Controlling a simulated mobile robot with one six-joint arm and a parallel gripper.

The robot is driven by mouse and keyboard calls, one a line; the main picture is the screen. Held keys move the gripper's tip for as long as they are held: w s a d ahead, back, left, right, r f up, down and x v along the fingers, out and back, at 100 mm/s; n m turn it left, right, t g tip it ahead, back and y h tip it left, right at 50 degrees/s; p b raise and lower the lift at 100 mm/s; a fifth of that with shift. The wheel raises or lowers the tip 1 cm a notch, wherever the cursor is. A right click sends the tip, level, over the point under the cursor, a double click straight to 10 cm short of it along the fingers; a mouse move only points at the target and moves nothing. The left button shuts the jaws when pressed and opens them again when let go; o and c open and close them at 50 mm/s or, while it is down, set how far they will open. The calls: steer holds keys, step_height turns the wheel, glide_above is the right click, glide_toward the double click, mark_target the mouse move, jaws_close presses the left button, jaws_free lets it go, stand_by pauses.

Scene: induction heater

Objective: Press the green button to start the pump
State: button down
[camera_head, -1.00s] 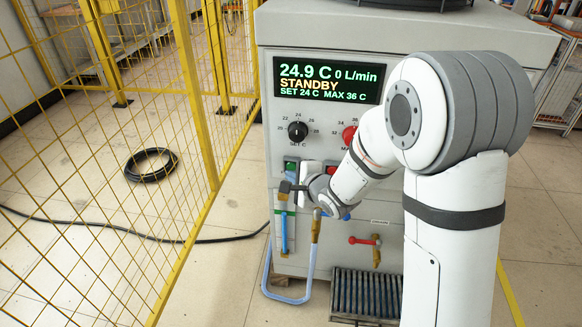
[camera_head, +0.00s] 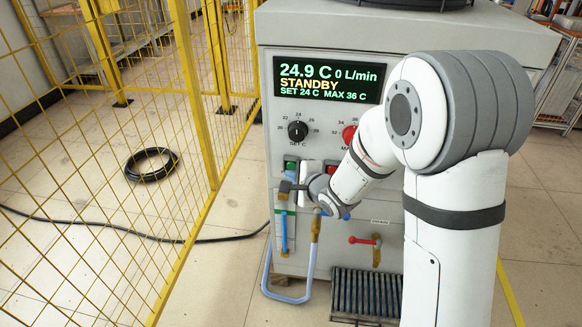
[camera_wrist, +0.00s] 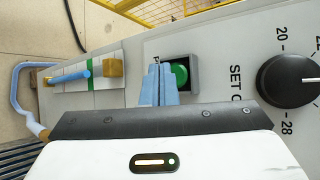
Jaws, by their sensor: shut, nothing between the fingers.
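The green button (camera_wrist: 180,74) sits in a square dark frame on the chiller's front panel. In the head view the green button (camera_head: 291,165) shows just above my gripper (camera_head: 284,188). In the wrist view my gripper (camera_wrist: 160,82) is shut and empty, its blue-grey fingertips beside the button's left edge and partly over its frame. I cannot tell whether they touch the panel. The display (camera_head: 328,80) reads 24.9 C, 0 L/min, STANDBY, SET 24 C, MAX 36 C.
A black set knob (camera_head: 298,131) and a red knob (camera_head: 349,136) are above the button. A red button (camera_head: 331,170) is partly hidden by my wrist. A blue hose (camera_head: 309,270) and a red-handled valve (camera_head: 365,240) are below. A yellow mesh fence (camera_head: 195,90) stands at left.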

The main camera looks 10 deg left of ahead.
steer(key=shift+w, duration=0.15)
stand_by(0.6)
steer(key=shift+w+p, duration=0.3)
steer(key=shift+p, duration=0.05)
steer(key=shift+w+p, duration=0.3)
steer(key=shift+w, duration=0.15)
stand_by(0.6)
steer(key=shift+s, duration=0.85)
steer(key=shift+s, duration=0.1)
steer(key=shift+s+b, duration=0.4)
steer(key=shift+s, duration=2.05)
